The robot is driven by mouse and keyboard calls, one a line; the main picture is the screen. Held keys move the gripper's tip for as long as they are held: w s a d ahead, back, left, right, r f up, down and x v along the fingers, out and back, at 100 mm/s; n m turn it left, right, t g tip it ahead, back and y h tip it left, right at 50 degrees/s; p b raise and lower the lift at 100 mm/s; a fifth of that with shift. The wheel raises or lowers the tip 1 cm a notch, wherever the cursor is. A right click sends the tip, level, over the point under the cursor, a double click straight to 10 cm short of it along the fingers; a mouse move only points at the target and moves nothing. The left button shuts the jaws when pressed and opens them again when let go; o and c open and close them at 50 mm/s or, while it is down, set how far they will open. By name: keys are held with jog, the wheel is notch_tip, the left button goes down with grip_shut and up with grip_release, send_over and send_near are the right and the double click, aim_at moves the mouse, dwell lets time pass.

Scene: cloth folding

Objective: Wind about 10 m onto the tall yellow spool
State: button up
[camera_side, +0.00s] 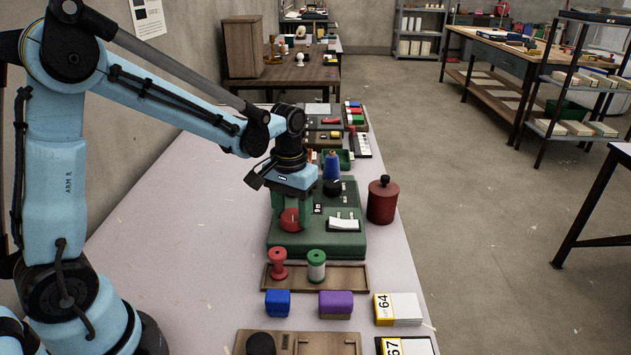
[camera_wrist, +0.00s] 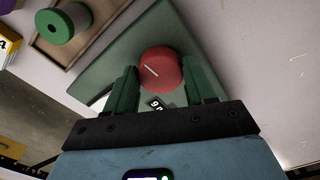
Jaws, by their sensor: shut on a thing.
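A green winding machine (camera_side: 318,238) stands on the bench and fills the middle of the wrist view (camera_wrist: 112,78). My gripper (camera_side: 289,212) points down over its near left part. In the wrist view its green fingers (camera_wrist: 159,85) are on either side of a round red knob (camera_wrist: 160,66) with a white line, and are shut on it. A small label or counter (camera_wrist: 156,103) beside the knob seems to read 9 m, partly hidden. A blue cone-shaped item (camera_side: 331,165) stands at the machine's far side. I cannot make out a tall yellow spool.
A wooden tray (camera_side: 350,279) in front holds a red spool (camera_side: 278,262) and a green-and-white spool (camera_side: 316,264). A red canister (camera_side: 382,200) stands right of the machine.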

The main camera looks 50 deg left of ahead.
aim_at(292, 215)
jog(key=shift+m, duration=1)
jog(key=o, duration=1)
jog(key=shift+o, duration=0.2)
notch_tip(292, 215, up, 12)
